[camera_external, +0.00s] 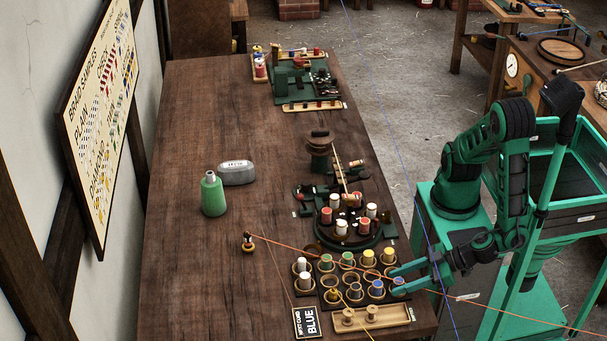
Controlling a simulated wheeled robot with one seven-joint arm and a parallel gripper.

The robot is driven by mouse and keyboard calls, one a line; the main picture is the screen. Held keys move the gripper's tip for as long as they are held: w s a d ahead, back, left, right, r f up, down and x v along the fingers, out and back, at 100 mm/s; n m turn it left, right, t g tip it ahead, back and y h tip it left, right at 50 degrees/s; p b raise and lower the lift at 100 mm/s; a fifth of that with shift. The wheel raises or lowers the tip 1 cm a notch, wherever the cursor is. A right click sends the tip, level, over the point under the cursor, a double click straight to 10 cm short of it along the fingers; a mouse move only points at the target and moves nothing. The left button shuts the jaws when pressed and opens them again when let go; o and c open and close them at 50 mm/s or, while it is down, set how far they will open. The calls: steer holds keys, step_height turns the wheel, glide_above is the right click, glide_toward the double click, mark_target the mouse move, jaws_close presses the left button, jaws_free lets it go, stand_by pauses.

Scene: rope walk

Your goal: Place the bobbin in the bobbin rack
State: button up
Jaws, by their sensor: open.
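The dark bobbin rack (320,297) lies near the table's front right edge. Its round cups hold white, green, yellow and blue bobbins. My gripper (394,281) is open and low at the rack's right end. Its fingers reach in from the right, around or beside a blue bobbin (398,284) there. I cannot tell whether they touch it, nor how it is seated. Another blue bobbin (377,287) stands just left of my fingertips. The fingers and small scale hide part of this corner.
A braiding plate (350,242) with bobbins stands behind. An orange thread (420,286) crosses near my gripper. A green bottle (212,196) stands left; the table's left side is mostly clear.

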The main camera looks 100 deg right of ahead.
steer(key=v, duration=0.6)
steer(key=shift+s+r, duration=0.1)
steer(key=shift+s, duration=0.1)
steer(key=w+d+r+m+g+h, duration=0.1)
steer(key=w+d+r+g+h, duration=0.2)
steer(key=d, duration=0.8)
steer(key=w+d+r+m+g+h, duration=0.15)
steer(key=w+d+r, duration=0.25)
steer(key=d, duration=0.6)
steer(key=w+d+r+g+h, duration=0.1)
steer(key=w+d+r+h, duration=0.25)
steer(key=d, duration=0.75)
steer(key=s+d+f+m+g+y, duration=0.1)
steer(key=s+d+g+y, duration=0.3)
steer(key=d, duration=0.4)
steer(key=s+d+f+m+g+y, duration=0.1)
steer(key=s+d+f+m+g, duration=0.15)
steer(key=s+d, duration=0.5)
steer(key=s+d+r+n+y, duration=0.1)
steer(key=s+y, duration=0.3)
steer(key=s, duration=0.3)
steer(key=shift+d+r+y, duration=0.25)
steer(key=shift+r+y, duration=0.05)
steer(key=shift+r, duration=0.1)
